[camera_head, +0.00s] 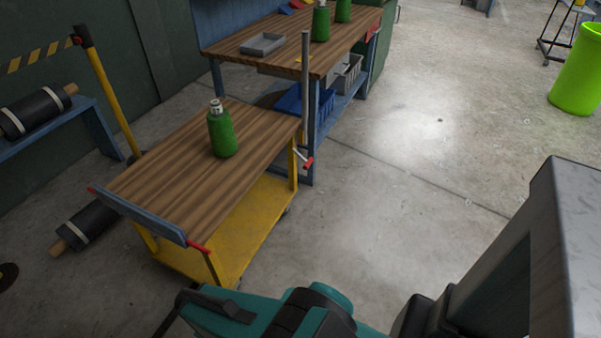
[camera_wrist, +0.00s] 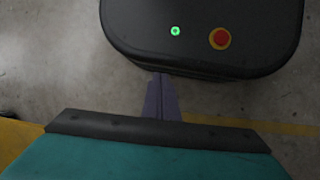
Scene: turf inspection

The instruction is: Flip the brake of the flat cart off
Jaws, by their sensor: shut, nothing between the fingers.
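The cart (camera_head: 160,190) stands left of centre in the head view, with a wooden top, yellow legs and a yellow lower shelf. A blue-grey bar with red ends (camera_head: 135,217) runs along its near edge. A small red-ended lever (camera_head: 308,162) shows by the far right corner, near a grey post; I cannot tell whether it belongs to the cart or the bench. I cannot tell which part is the brake or how it is set. My gripper (camera_wrist: 160,77) is shut and empty in the wrist view, apart from the cart. Its fingers are not clear in the head view.
A green bottle (camera_head: 221,132) stands on the cart top. A workbench (camera_head: 270,35) with a grey tray and green bottles stands behind it. A blue rack (camera_head: 62,128) with a black roll is at left; another roll lies on the floor. Open floor (camera_head: 400,150) lies to the right.

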